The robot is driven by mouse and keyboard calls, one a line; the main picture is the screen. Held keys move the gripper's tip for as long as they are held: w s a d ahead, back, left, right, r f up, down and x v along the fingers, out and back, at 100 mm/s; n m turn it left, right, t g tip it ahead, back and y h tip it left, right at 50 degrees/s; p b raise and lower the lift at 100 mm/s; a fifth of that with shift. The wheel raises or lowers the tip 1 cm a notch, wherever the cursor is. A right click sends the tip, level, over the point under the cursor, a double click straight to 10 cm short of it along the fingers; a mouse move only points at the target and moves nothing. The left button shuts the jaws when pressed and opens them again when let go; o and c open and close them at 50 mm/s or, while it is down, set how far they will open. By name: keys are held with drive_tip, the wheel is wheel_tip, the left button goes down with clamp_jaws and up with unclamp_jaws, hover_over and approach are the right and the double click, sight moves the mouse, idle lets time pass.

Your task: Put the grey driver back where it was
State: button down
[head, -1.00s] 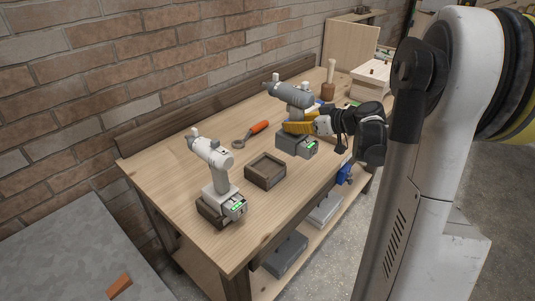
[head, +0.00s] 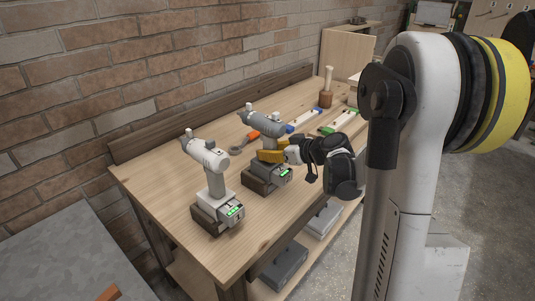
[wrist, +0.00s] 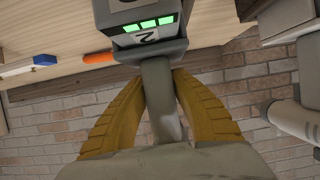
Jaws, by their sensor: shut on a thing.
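The grey driver (head: 264,131) is upright, with a grey battery base that has green lights. My gripper (head: 272,155) has yellow fingers, shut around the driver's handle (wrist: 160,95) from the right. In the wrist view its base (wrist: 145,25) shows at the top. I cannot tell whether the base is seated or slightly above.
A white driver (head: 206,155) stands in its own wooden holder (head: 205,220) to the left. An orange-handled tool (head: 252,135) lies behind the grey driver. A mallet (head: 326,92) and blue and green items are further back. Bare bench top lies between the drivers.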

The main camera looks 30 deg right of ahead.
drive_tip(key=c, duration=1.2)
unclamp_jaws()
